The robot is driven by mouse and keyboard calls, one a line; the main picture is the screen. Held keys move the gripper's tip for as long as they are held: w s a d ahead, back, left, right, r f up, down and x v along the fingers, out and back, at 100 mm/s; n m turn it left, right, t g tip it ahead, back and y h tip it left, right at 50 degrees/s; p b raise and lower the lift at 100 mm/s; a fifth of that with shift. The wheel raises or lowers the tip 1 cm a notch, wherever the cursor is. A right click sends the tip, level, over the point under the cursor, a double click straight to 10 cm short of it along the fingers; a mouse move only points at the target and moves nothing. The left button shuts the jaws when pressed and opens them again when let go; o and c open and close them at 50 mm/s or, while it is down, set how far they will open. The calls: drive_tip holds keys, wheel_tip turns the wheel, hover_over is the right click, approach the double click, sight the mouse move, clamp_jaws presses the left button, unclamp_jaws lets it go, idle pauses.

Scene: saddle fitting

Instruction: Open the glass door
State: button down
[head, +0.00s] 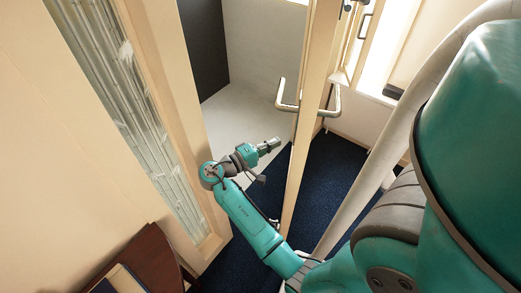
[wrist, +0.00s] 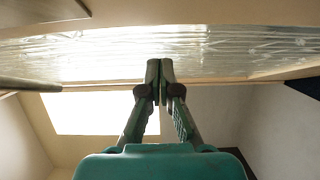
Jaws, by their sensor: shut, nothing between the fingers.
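The door (head: 309,80) stands ajar, with its pale wooden frame seen nearly edge-on in the head view. Its glass is hardly visible from this angle. A metal lever handle shows on the door's left side (head: 281,95) and another on its right side (head: 335,104). My gripper (head: 273,144) is in the gap between the door and the left jamb, lower in the picture than the left lever and apart from it. In the wrist view, my gripper (wrist: 160,75) has its fingers together with nothing between them. No handle is clear in that view.
A streaked glass side panel (head: 130,85) in a wooden frame is left of the opening. A brown wooden piece of furniture (head: 148,262) stands at lower left. Dark blue carpet (head: 325,175) meets pale floor (head: 240,118) beyond the doorway. A dark panel (head: 204,45) stands further in.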

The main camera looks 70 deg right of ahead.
drive_tip(key=shift+s+d, duration=0.2)
drive_tip(key=shift+s, duration=0.75)
drive_tip(key=shift+s+d, duration=0.15)
drive_tip(key=shift+s, duration=0.8)
drive_tip(key=shift+s, duration=0.1)
